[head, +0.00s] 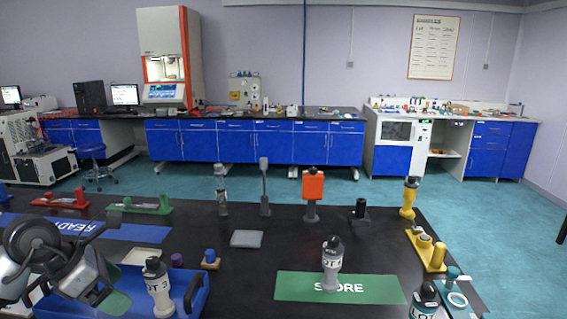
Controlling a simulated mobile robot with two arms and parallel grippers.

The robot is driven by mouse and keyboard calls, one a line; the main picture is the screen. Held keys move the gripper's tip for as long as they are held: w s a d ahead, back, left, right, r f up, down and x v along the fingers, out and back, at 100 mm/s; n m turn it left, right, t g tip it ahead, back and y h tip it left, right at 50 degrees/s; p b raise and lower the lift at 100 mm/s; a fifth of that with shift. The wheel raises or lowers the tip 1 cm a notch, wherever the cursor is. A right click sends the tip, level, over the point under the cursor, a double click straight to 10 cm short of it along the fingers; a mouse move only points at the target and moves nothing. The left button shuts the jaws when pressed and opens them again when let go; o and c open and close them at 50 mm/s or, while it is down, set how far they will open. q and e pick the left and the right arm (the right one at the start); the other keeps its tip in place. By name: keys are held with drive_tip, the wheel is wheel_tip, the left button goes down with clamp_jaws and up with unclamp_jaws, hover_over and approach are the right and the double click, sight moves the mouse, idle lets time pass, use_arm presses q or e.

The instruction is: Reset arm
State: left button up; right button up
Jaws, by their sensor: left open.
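My left gripper (108,268) is at the lower left, its arm coming in from the left edge. It is open and empty, with its fingers apart near the blue tray (195,300). A grey bottle marked "OT 3" (158,290) with a dark cap stands upright at the tray, right of the gripper and apart from it. A similar bottle (331,265) stands on the green STORE mat (290,288). Another dark-capped bottle (424,300) is cut off at the bottom edge. My right gripper is not in view.
The blue READY mat (130,232) lies behind the left gripper. Red (60,200) and green (140,205) fixtures, an orange block on a stand (313,186), a grey pad (246,239) and yellow fixtures (428,248) stand on the black table. The table's middle is mostly clear.

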use_arm(q)
drive_tip(key=s+d+r+n+t+h, duration=0.1)
drive_tip(key=d+r+n+t+h, duration=0.15)
drive_tip(key=d+h, duration=0.45)
drive_tip(key=s+d+r+n+t+h, duration=0.1)
drive_tip(key=d+n+t+h, duration=0.35)
drive_tip(key=d, duration=0.45)
drive_tip(key=s+a+f+n+t+y, duration=0.1)
drive_tip(key=s+a+f+n+y, duration=0.15)
drive_tip(key=f+n+y, duration=0.6)
drive_tip(key=s+a+f+n+t+y, duration=0.2)
drive_tip(key=a+n+y, duration=0.2)
drive_tip(key=n, duration=1)
drive_tip(key=s+a+f+n+t+y, duration=0.1)
drive_tip(key=s+a+f+n+y, duration=0.15)
drive_tip(key=f+n+y, duration=0.65)
drive_tip(key=s+d+f+n+g+h, duration=0.2)
drive_tip(key=s+f+n+g, duration=0.15)
drive_tip(key=s+g, duration=0.35)
drive_tip(key=s+d+f+n+g+h, duration=0.25)
drive_tip(key=s+f+g, duration=0.2)
drive_tip(key=s, duration=0.55)
wheel_tip(320, 180, down, 26)
drive_tip(key=a, duration=0.1)
drive_tip(key=s+a+f+g, duration=0.1)
drive_tip(key=s+a+f, duration=0.1)
drive_tip(key=s+f, duration=1.3)
drive_tip(key=shift+s+a+m+g, duration=0.3)
drive_tip(key=shift+a+m+g, duration=0.05)
drive_tip(key=shift+a+m, duration=0.1)
